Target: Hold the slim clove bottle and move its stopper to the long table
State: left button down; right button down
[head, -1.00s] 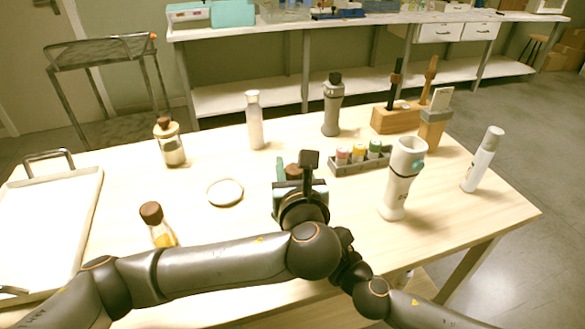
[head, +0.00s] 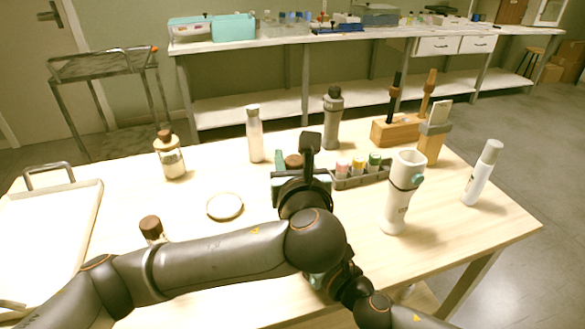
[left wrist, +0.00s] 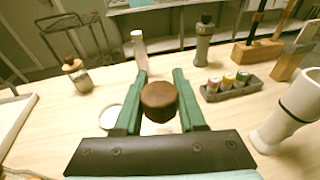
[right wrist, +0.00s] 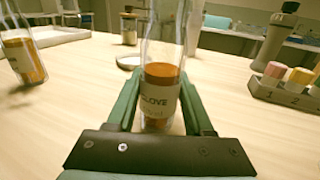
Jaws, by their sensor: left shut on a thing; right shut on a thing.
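The brown stopper (left wrist: 158,100) is between the green fingers of my left gripper (left wrist: 159,92) in the left wrist view. It also shows, partly covered, in the head view (head: 294,161). My left gripper is shut on it above the table, at the middle. The slim clear clove bottle (right wrist: 161,85) stands upright in my right gripper (right wrist: 160,105), which is shut around its lower part.
A second brown-capped bottle (head: 151,226) and a round dish (head: 224,206) are left of the gripper. A vial rack (head: 350,182) and white tumbler (head: 402,195) stand right. A tray (head: 45,240) lies far left. A long white bench (head: 350,36) runs behind the wooden table (head: 455,205).

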jog(key=shift+c, duration=1)
grip_release()
jog(key=shift+s+d, duration=0.1)
